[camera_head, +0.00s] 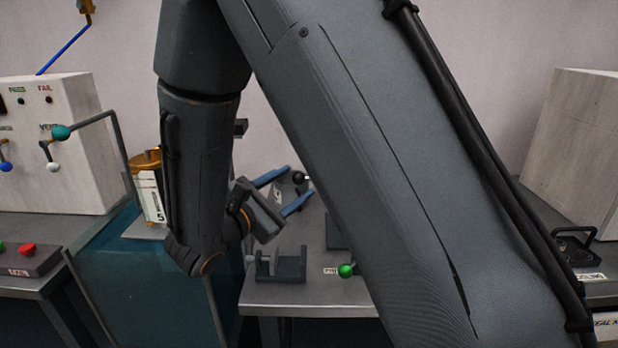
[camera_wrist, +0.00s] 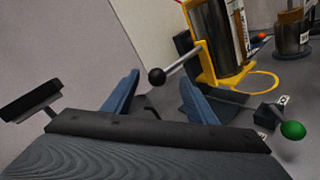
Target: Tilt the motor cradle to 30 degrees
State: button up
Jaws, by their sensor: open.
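In the wrist view a yellow motor cradle (camera_wrist: 207,68) holds a silver cylinder (camera_wrist: 226,42). A metal lever with a black ball knob (camera_wrist: 157,76) sticks out from the cradle towards my gripper. The knob also shows in the head view (camera_head: 304,177). My gripper (camera_head: 297,183) is open. Its two blue fingers also show in the wrist view (camera_wrist: 160,90), with the knob appearing between their tips and not gripped. The cradle body is hidden behind my arm in the head view. I cannot read its tilt angle.
A green ball knob (camera_head: 345,271) stands at the bench front, near a dark clamp-like block (camera_head: 290,266). A grey control box (camera_head: 55,145) and a teal-knobbed bent lever (camera_head: 61,132) stand left. A pale box (camera_head: 580,150) stands right. Another metal cylinder (camera_wrist: 291,35) stands behind the cradle.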

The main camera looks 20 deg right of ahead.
jog(key=x, duration=0.7)
jog(key=shift+p, duration=0.35)
jog(key=shift+d, duration=0.1)
grip_shut()
